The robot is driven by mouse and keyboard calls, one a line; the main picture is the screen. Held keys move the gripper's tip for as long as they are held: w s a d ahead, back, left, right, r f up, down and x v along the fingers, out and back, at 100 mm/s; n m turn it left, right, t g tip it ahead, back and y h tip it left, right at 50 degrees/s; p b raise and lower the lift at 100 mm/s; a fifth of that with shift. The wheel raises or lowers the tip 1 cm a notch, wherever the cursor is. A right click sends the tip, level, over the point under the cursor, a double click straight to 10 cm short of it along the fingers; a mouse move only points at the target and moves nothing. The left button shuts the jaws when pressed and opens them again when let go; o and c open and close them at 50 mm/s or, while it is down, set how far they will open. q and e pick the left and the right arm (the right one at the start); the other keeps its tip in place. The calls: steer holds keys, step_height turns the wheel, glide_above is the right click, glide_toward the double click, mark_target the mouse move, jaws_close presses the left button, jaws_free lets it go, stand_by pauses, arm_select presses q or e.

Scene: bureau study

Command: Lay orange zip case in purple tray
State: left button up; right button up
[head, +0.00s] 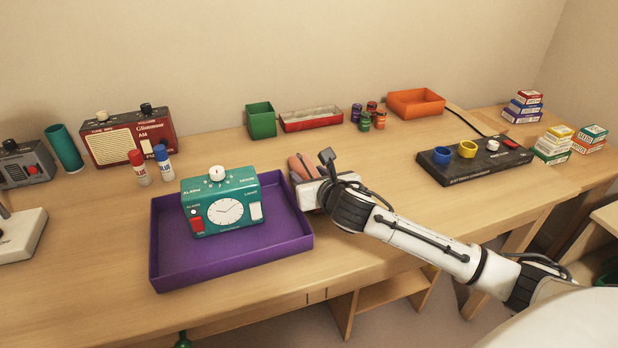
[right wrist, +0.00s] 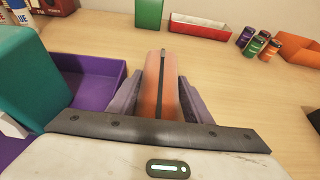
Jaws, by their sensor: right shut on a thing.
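The orange zip case (head: 297,167) is in my right gripper (head: 302,177), just beyond the right edge of the purple tray. In the right wrist view the case (right wrist: 160,88) shows its dark zip line and sits between the two fingers (right wrist: 158,100). The gripper is shut on it. The purple tray (head: 285,240) lies on the desk; part of its wall also shows in the right wrist view (right wrist: 107,92). A teal alarm clock (head: 245,190) stands inside the tray, toward its back and middle. My left gripper is not in view.
Behind stand a green box (head: 261,121), a red tray (head: 310,119), several small cans (head: 365,117) and an orange box (head: 416,103). A black panel (head: 475,163) is at right. Glue sticks (head: 138,167) and a red radio (head: 128,137) are at left. The tray's front right floor is bare.

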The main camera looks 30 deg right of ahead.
steer(key=o, duration=1)
steer(key=shift+c, duration=0.2)
